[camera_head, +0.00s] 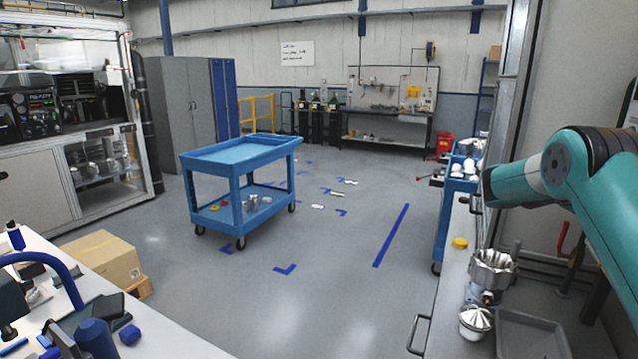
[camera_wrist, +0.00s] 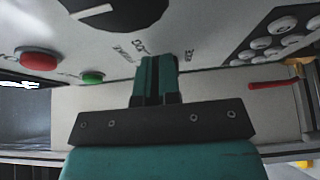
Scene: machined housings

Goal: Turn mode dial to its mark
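In the wrist view, a round black dial (camera_wrist: 130,14) sits on a pale panel at the top, cut off by the frame's upper edge. A white pointer line on it points to the left. Small dark printed labels (camera_wrist: 139,47) stand on the panel below it, too blurred to read surely; I cannot tell which is the dial's mark. My gripper (camera_wrist: 157,60) is below the dial and apart from it in the picture. The head view shows my teal arm at the right, but not the gripper or dial.
On the panel are a red button (camera_wrist: 40,60), a green button (camera_wrist: 92,77) and a keypad (camera_wrist: 278,35). A red-handled lever (camera_wrist: 272,85) juts out at the right. In the head view, a blue cart (camera_head: 240,152) stands on open floor; a metal housing (camera_head: 491,268) stands on the right bench.

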